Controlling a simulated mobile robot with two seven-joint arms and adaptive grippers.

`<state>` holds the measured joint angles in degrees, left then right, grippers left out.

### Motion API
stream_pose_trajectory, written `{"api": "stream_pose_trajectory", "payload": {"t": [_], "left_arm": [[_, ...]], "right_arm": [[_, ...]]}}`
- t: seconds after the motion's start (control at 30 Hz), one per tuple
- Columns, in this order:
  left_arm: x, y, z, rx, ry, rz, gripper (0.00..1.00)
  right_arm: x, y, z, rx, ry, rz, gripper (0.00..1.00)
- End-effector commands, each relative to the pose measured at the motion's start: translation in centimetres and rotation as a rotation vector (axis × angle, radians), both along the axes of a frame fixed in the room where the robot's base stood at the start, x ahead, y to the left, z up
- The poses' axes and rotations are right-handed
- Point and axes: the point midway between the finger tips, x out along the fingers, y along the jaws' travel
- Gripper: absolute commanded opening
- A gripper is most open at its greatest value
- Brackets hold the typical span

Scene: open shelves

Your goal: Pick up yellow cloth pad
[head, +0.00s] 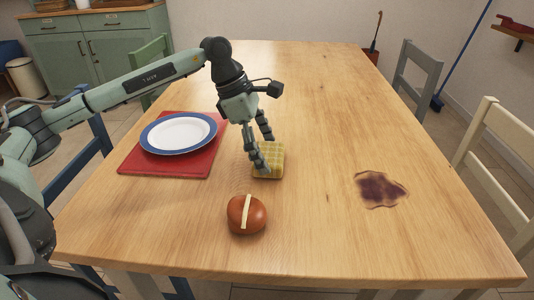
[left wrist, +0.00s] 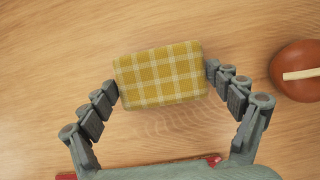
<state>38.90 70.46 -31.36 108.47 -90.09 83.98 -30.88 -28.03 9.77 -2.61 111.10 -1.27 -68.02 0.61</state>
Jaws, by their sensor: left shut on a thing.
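The yellow checked cloth pad (head: 270,160) is on the wooden table, right of the red mat. My left gripper (head: 263,153) reaches down to it from above, with its fingers at the pad. In the left wrist view the pad (left wrist: 161,74) sits between the two fingertips of my left gripper (left wrist: 163,84), which close on its left and right sides. The pad looks at or very near the table surface; I cannot tell whether it is lifted. My right gripper is not in view.
A reddish-brown round object with a pale strip (head: 246,214) lies in front of the pad. A blue-rimmed plate (head: 178,133) rests on a red mat (head: 190,168) at left. A dark stain (head: 381,190) marks the table (head: 330,110) at right. The table's far half is clear.

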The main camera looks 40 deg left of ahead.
Motion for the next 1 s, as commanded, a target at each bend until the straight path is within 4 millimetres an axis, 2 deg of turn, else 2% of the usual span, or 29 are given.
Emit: {"api": "stream_pose_trajectory", "payload": {"t": [0.17,0.33,0.7,0.83,1.0], "left_arm": [[0.1,0.0,1.4,-0.001,-0.004,0.0,0.61],[0.1,0.0,4.4,-0.001,-0.007,-0.001,0.61],[6.9,4.7,9.1,-0.004,-0.005,0.002,0.61],[8.4,5.8,10.2,-0.004,-0.003,0.001,0.61],[9.3,6.6,10.8,-0.001,0.0,0.0,0.61]], "right_arm": [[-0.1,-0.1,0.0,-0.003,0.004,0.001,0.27],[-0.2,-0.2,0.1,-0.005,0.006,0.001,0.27],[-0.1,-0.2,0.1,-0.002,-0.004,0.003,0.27],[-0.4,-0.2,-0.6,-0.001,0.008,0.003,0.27],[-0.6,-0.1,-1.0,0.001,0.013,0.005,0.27]]}}
